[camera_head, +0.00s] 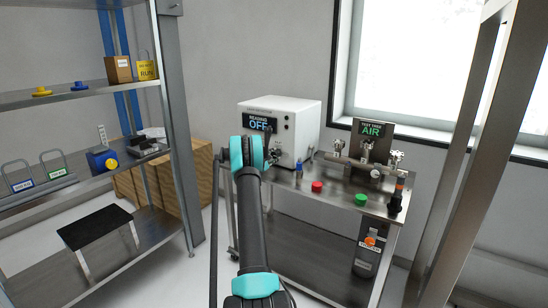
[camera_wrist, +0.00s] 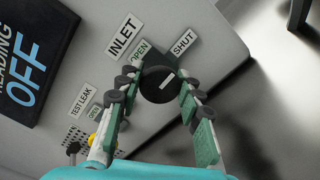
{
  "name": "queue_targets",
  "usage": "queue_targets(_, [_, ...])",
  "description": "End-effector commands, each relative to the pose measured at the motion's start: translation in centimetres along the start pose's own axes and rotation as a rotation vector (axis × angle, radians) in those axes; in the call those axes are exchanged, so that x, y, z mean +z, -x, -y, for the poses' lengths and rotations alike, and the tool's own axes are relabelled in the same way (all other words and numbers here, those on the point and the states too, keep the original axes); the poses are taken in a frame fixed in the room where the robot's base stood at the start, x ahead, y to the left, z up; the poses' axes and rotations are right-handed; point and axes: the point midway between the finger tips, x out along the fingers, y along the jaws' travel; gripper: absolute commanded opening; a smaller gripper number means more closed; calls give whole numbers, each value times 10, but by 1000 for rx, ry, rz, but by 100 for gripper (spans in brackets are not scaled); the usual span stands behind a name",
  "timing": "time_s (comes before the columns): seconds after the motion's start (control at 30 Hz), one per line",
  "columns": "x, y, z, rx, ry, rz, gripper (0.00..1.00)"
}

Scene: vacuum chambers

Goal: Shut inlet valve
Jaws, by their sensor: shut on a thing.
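The inlet valve's round black knob (camera_wrist: 157,90) is in the middle of the wrist view, below the INLET label (camera_wrist: 123,38). The OPEN label (camera_wrist: 139,50) is up and left of it, the SHUT label (camera_wrist: 184,43) up and right. The knob's white line slants up and right, toward the SHUT side. My gripper (camera_wrist: 160,86) is shut on the knob, one green-padded finger on each side. In the head view the white cabinet (camera_head: 300,120) with the OFF display (camera_head: 259,124) stands on the bench; my arm hides the knob there.
The steel bench (camera_head: 330,205) carries a red knob (camera_head: 317,187), a green knob (camera_head: 361,199) and the AIR fixture (camera_head: 372,150). A shelf rack (camera_head: 180,130) stands at left.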

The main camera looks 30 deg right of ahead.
Motion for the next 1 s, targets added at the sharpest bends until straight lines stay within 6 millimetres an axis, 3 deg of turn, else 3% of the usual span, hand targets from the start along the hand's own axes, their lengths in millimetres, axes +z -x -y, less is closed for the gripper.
queue_targets(0.63, [0, 1, 2, -2, -50, 1, 7])
queue_targets(0.67, [0, 1, 2, -2, -50, 1, 39])
queue_targets(0.7, [0, 1, 2, -2, -50, 1, 44])
queue_targets(0.8, [0, 0, 1, -1, -49, 1, 57])
queue_targets(1.0, [0, 0, 1, -1, -48, 1, 58])
